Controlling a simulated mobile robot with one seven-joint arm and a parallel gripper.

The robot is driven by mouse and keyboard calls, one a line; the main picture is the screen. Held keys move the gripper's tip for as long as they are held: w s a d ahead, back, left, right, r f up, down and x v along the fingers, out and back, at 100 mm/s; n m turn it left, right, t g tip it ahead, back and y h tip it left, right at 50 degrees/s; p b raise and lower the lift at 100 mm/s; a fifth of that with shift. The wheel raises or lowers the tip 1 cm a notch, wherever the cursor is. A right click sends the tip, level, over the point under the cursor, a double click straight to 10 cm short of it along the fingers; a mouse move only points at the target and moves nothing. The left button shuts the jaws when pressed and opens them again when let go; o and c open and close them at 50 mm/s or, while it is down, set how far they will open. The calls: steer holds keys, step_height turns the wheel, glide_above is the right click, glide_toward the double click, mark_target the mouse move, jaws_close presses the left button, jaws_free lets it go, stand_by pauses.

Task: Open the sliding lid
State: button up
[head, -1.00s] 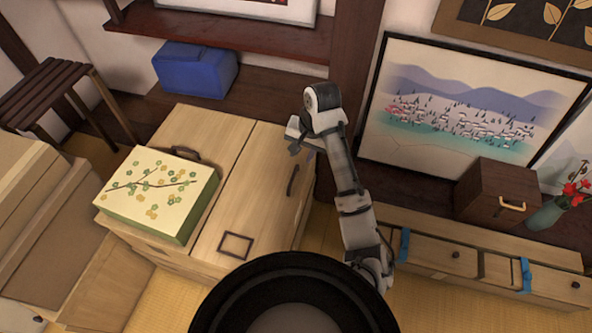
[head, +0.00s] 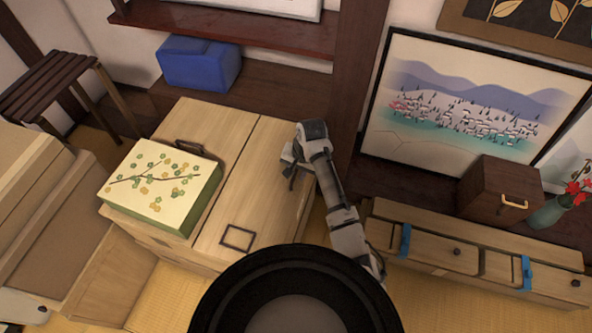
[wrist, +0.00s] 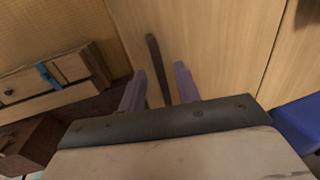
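The light wooden chest has a top of two panels. The right panel, which looks like the lid (head: 243,190), lies flat beside the left panel with a thin seam between them. A dark bar handle (wrist: 153,62) sits on it near its right edge. My gripper (head: 291,167) is over that edge of the lid, and in the head view it largely hides the handle. In the wrist view my open gripper (wrist: 159,70) has one finger on each side of the handle in the picture. I cannot tell whether the fingers reach down to its height or touch it.
A floral-patterned box (head: 160,180) sits on the left panel, beside a second dark handle (head: 191,147). A blue box (head: 198,65) stands behind. Low drawers (head: 440,249) and a dark wooden box (head: 497,192) are to the right. The lid's middle is clear.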

jaws_close()
steer(key=shift+d, duration=0.1)
stand_by(0.4)
